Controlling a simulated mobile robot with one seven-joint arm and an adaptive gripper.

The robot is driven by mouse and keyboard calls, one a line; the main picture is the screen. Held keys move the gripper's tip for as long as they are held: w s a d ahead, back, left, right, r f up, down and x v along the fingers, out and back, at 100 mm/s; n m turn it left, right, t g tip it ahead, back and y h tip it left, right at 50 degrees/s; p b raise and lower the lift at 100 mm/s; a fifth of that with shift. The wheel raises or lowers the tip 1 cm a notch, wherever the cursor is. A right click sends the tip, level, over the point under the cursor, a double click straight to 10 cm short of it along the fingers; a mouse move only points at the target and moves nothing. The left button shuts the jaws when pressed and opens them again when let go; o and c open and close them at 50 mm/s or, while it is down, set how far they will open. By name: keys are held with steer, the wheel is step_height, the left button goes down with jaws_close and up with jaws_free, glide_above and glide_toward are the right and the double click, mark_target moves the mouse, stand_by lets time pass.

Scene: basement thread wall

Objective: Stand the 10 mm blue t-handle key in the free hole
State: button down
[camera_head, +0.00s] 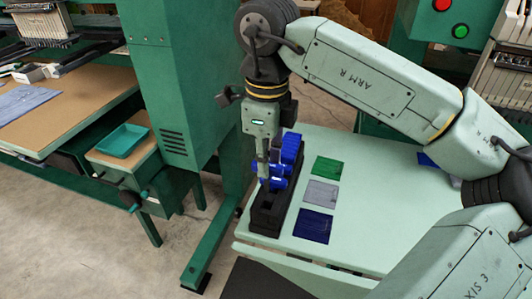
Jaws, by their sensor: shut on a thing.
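My gripper (264,172) points down over the near part of a long black holder block (265,224) on the pale green table. It is shut on a blue t-handle key (273,184), whose handle shows at the fingertips. The key's shank and tip are hard to make out, and I cannot tell whether the tip is in a hole. Other blue handles (291,148) stand close together in the far part of the block. The near part of the block shows no handle. Sizes cannot be read, and the fingers partly hide the holes.
A green cloth (329,168), a grey cloth (321,193) and a dark blue cloth (313,225) lie right of the block. Green machine frames stand left and behind, with a teal tray (122,141) at left.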

mark_target(266, 190)
steer(key=shift+f+b, duration=2.3)
steer(key=shift+f, duration=0.9)
steer(key=shift+f+b, duration=0.85)
steer(key=shift+w, duration=0.1)
steer(key=c, duration=1.5)
jaws_free()
steer(key=shift+o, duration=0.2)
steer(key=shift+r, duration=0.1)
